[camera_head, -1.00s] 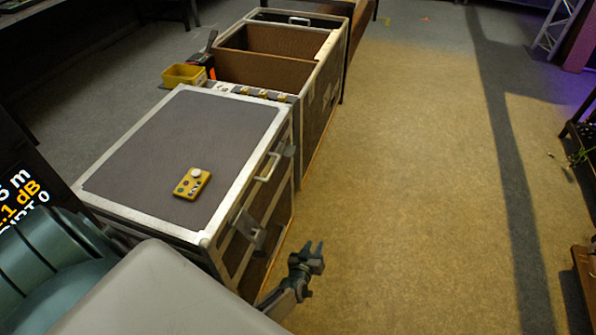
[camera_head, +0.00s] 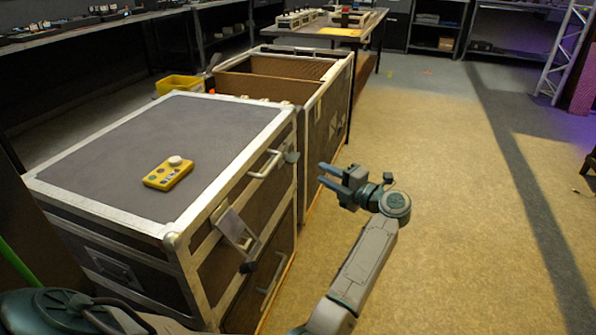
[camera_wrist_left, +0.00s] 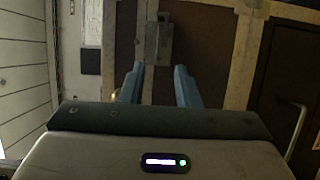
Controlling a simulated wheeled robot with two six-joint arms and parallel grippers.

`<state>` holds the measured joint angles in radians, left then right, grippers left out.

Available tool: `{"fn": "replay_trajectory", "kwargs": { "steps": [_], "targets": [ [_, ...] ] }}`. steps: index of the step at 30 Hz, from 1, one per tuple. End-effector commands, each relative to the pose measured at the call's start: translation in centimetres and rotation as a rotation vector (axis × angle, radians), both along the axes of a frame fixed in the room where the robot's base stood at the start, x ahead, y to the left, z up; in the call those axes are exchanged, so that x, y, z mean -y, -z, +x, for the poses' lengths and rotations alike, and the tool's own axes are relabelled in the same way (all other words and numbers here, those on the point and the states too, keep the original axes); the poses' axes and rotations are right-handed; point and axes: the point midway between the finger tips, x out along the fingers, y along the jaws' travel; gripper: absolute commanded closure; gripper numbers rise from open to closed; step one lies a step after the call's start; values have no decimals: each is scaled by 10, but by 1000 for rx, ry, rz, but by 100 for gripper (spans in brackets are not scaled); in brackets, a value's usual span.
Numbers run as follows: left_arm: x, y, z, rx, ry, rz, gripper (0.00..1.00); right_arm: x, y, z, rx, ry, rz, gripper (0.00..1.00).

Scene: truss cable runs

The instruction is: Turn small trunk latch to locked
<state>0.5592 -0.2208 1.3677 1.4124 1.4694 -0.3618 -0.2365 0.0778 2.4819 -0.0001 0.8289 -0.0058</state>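The closed trunk (camera_head: 140,155), grey with metal edges, stands at left in the head view. On its right-hand face, a metal latch plate (camera_head: 238,230) with a dark lever sits near the front corner. A second dark latch part (camera_head: 291,157) sits farther back by the handle. My left gripper (camera_head: 323,175) is right of that face, apart from it, its fingers pointing left towards it. In the left wrist view my gripper (camera_wrist_left: 158,82) is open and empty, with a metal latch (camera_wrist_left: 153,42) just beyond the fingertips. I cannot tell which latch that is. My right gripper is out of view.
A yellow control box (camera_head: 168,173) lies on the trunk's lid. An open trunk (camera_head: 275,72) and a yellow bin (camera_head: 180,84) are behind it. A metal handle (camera_head: 266,164) sticks out of the face. The floor (camera_head: 450,200) to the right is clear.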

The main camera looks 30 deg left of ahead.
Motion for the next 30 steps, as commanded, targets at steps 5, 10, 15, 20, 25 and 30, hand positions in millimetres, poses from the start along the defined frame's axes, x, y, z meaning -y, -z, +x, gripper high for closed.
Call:
{"fn": "replay_trajectory", "kwargs": {
  "steps": [5, 10, 15, 20, 25, 30],
  "targets": [
    [-26, -1, 3, 3, -4, 4, 71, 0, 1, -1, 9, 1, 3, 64],
    [-59, 0, 9, 2, -2, 5, 71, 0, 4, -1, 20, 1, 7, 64],
    [-86, 0, 13, 1, -2, 5, 71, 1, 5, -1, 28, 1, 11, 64],
    [-100, -1, 16, 0, -1, 4, 71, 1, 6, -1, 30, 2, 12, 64],
    [-103, -1, 16, -1, 0, 2, 71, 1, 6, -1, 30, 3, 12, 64],
    [-103, -1, 16, -1, 0, 2, 71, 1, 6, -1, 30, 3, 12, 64]
  ]
}}
